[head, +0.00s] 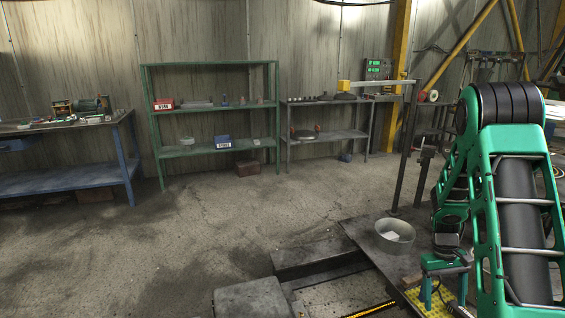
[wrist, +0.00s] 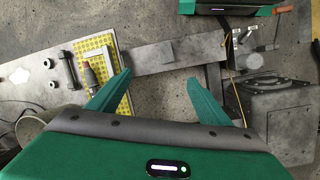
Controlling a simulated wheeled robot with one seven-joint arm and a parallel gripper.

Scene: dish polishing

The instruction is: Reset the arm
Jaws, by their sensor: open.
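My gripper shows in the wrist view (wrist: 162,88), with its two green fingers spread wide apart and nothing between them. Below the fingers lie a grey metal bar and the concrete floor. In the head view my green arm stands folded at the right, over the grey platform (head: 365,240); I cannot make out the fingertips clearly there.
A round metal bowl (head: 395,235) sits on the platform beside my arm. A yellow dotted mat (wrist: 98,50) lies left of the fingers, with a small tool on it. A green shelf (head: 211,109) and blue workbench (head: 70,183) stand at the back.

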